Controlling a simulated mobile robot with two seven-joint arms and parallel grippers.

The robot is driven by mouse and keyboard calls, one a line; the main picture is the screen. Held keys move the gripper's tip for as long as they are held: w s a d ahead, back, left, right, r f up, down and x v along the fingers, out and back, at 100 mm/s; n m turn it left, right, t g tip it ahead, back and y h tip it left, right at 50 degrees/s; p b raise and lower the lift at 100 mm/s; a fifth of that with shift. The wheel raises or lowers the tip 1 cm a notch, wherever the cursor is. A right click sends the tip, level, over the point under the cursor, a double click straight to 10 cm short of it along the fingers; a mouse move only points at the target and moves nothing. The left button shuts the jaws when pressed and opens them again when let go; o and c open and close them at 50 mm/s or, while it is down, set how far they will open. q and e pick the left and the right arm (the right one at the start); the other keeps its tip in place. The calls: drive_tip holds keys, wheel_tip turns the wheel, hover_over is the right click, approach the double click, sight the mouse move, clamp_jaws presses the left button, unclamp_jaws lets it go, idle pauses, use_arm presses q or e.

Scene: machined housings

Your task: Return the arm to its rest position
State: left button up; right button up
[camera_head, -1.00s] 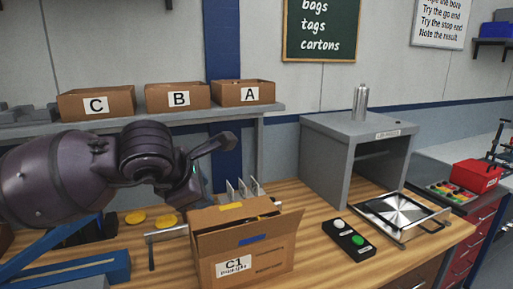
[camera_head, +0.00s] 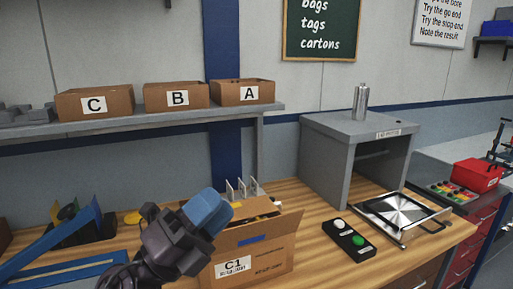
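My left arm comes in from the bottom left. Its dark gripper (camera_head: 208,209), with a blue-grey end, is in front of the left part of the open carton C1 (camera_head: 262,262) and hides part of it. I see the gripper from behind, so I cannot tell whether its fingers are apart or hold anything. The carton stands on the wooden bench with its top flaps up. My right gripper is out of view.
A blue frame (camera_head: 60,240) stands at the left of the bench. A black button box (camera_head: 348,239), a grey cabinet (camera_head: 325,168) and a metal plate fixture (camera_head: 404,214) are at the right. Boxes C (camera_head: 96,104), B (camera_head: 177,97) and A (camera_head: 244,93) sit on the shelf.

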use_arm(q)
drive_tip(key=a+f+n+t+y, duration=0.3)
drive_tip(key=a+f+n+y, duration=1.5)
drive_tip(key=n+y, duration=0.7)
drive_tip(key=s+a+f+n+g+h, duration=0.3)
drive_tip(key=s+f+n+g, duration=0.5)
drive_tip(key=s+f+g, duration=0.8)
drive_tip(key=w+f+t+h+b, duration=0.1)
drive_tip(key=w+f+t+b, duration=0.2)
drive_tip(key=f+t+b, duration=0.7)
wheel_tip(320, 180, down, 13)
drive_tip(key=shift+r+m, duration=0.15)
drive_tip(key=shift+m, duration=0.25)
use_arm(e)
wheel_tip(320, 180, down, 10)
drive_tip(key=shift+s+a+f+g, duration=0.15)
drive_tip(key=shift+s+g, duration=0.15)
use_arm(q)
drive_tip(key=shift+w, duration=0.1)
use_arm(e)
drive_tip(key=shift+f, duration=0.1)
